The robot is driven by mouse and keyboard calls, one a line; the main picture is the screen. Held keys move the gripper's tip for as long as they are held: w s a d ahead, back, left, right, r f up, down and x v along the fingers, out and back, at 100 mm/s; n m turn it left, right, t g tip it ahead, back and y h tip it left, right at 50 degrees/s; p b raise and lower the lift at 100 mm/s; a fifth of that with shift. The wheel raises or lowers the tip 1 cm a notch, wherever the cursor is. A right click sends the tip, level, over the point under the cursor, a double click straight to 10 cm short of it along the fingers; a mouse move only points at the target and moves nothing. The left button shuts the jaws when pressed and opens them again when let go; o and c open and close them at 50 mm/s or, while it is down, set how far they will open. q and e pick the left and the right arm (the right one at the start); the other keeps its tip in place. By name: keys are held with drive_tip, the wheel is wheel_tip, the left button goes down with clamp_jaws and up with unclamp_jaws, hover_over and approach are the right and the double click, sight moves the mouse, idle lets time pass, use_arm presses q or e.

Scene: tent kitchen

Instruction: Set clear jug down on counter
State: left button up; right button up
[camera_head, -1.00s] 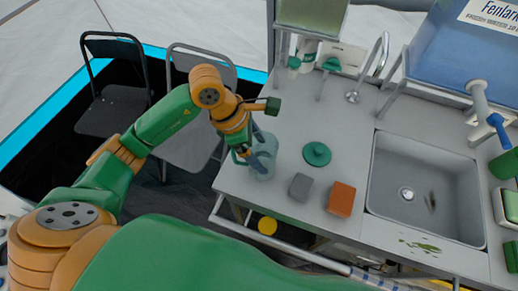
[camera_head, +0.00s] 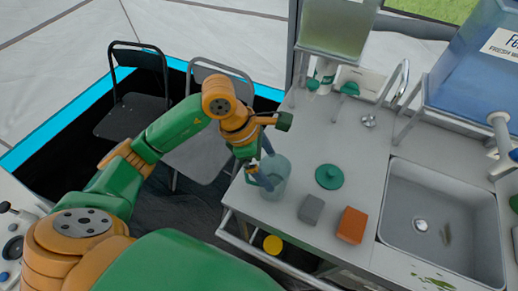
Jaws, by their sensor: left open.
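The clear jug (camera_head: 278,180) stands upright on the grey counter (camera_head: 341,138) near its left front edge. Its see-through body shows to the right of my left gripper. My left gripper (camera_head: 264,178) is open at the jug's left side, with its fingers close to the jug. I cannot tell whether the fingers touch it. My right gripper is out of the picture.
A green round lid (camera_head: 329,176) lies right of the jug. A grey block (camera_head: 311,209) and an orange block (camera_head: 351,225) lie near the front edge. A sink (camera_head: 437,222) is at the right. Folding chairs (camera_head: 137,95) stand at the left.

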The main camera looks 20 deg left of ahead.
use_arm(q)
drive_tip(key=v, duration=0.9)
drive_tip(key=shift+s+r, duration=0.1)
drive_tip(key=shift+r, duration=0.05)
